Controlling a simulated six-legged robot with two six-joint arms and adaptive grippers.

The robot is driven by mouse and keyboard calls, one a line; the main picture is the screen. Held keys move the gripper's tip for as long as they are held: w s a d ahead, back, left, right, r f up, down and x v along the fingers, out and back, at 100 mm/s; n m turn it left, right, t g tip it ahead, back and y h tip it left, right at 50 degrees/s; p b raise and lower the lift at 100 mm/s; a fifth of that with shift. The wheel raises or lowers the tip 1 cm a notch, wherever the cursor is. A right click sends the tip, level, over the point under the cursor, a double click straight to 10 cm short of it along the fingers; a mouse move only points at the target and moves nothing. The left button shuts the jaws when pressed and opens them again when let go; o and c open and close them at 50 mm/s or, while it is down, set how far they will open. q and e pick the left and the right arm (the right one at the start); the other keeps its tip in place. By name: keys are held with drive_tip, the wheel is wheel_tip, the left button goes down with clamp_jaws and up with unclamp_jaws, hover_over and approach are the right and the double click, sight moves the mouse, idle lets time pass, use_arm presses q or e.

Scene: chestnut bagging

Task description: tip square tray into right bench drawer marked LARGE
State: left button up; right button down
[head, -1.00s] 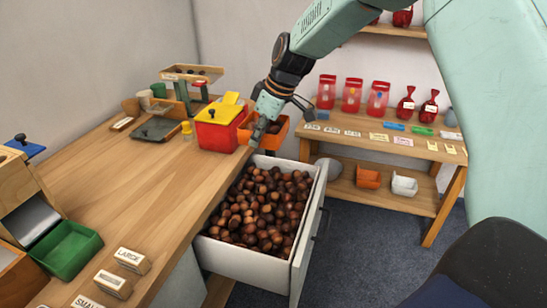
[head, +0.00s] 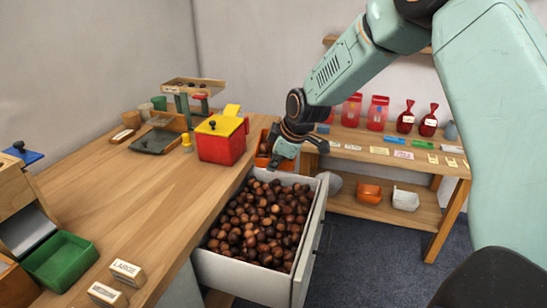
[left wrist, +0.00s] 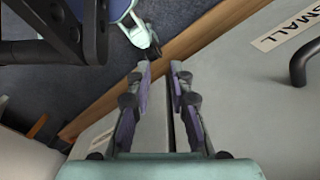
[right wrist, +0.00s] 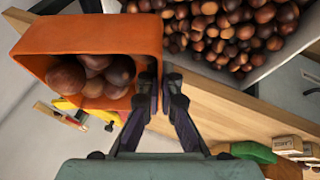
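The square tray (right wrist: 90,36) is orange and holds several chestnuts (right wrist: 95,75). My right gripper (right wrist: 161,85) is shut on its wall in the right wrist view. In the head view the tray (head: 264,146) shows just beyond the drawer's far end, partly hidden by my right gripper (head: 277,162). Its exact tilt is unclear. The open drawer (head: 240,277) is whitish and filled with chestnuts; no LARGE mark shows on its visible sides. It also shows in the right wrist view (right wrist: 262,68). My left gripper (left wrist: 161,70) is open and empty, over a grey front labelled SMALL (left wrist: 285,25).
A red box with yellow lid (head: 222,146) stands on the bench (head: 150,205) beside the drawer. A LARGE block (head: 127,271) and a green tray (head: 62,262) are at the near left. A shelf (head: 400,155) with red bags stands behind.

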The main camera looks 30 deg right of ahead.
drive_tip(key=shift+r+p, duration=0.3)
drive_tip(key=shift+p, duration=0.55)
drive_tip(key=p, duration=0.4)
drive_tip(key=shift+f+t, duration=0.25)
drive_tip(key=shift+t, duration=0.05)
drive_tip(key=p, duration=0.4)
drive_tip(key=t+h+p, duration=0.1)
drive_tip(key=p, duration=0.3)
drive_tip(key=shift+a+f, duration=0.2)
drive_tip(key=shift+f, duration=0.15)
drive_tip(key=f+n+t+h+b, duration=0.1)
drive_tip(key=t+h+b, duration=0.1)
drive_tip(key=t+b, duration=0.2)
drive_tip(key=f+n+t+h+b, duration=0.1)
drive_tip(key=n+t+h+b, duration=0.1)
drive_tip(key=t+b, duration=0.2)
drive_tip(key=f+n+t+h+b, duration=0.1)
drive_tip(key=n+t+h+b, duration=0.1)
drive_tip(key=t+b, duration=0.3)
drive_tip(key=shift+w+d+b, duration=0.2)
drive_tip(key=shift+d+b, duration=0.1)
drive_tip(key=shift+b, duration=1.2)
drive_tip(key=shift+r, duration=0.1)
